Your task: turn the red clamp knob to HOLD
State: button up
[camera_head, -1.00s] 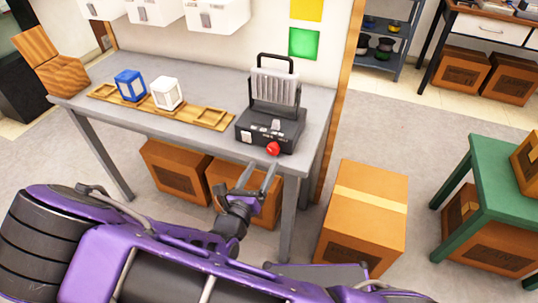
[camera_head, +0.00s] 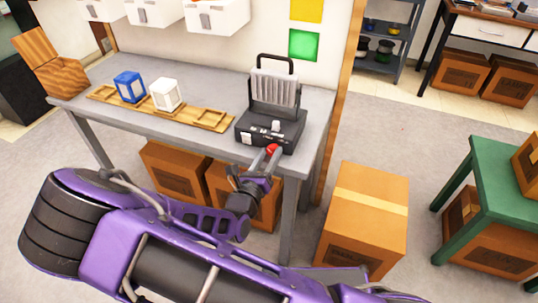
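The red clamp knob (camera_head: 271,148) is on the front of a dark grey device (camera_head: 271,130) at the right end of the grey table. The device has a ribbed light block and a black handle on top. Small light labels sit on its base; I cannot read them or the knob's setting. My gripper (camera_head: 266,154) is at the knob, coming from below and in front. Its two fingers are apart, with the knob between or just beyond their tips. I cannot tell whether they touch it. The fingers partly hide the knob's lower side.
A wooden tray (camera_head: 217,129) with a blue block (camera_head: 130,86) and a white block (camera_head: 166,94) lies left of the device on the grey table (camera_head: 205,70). White boxes (camera_head: 215,16) hang above. Cardboard boxes (camera_head: 365,215) stand below and right; a green table (camera_head: 494,175) is far right.

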grip_shut()
jog(key=shift+m, duration=0.4)
jog(key=shift+d+r+m+p, duration=0.1)
jog(key=shift+m+p, duration=0.6)
jog(key=shift+m, duration=0.4)
jog(key=m, duration=0.3)
jog(key=shift+m, duration=0.3)
jog(key=shift+s+d+f+m+b, duration=0.1)
jog(key=shift+m+b, duration=0.3)
jog(key=shift+m, duration=1.25)
jog(key=shift+d+f+m+b, duration=0.1)
jog(key=shift+m+b, duration=0.25)
jog(key=shift+m, duration=1.6)
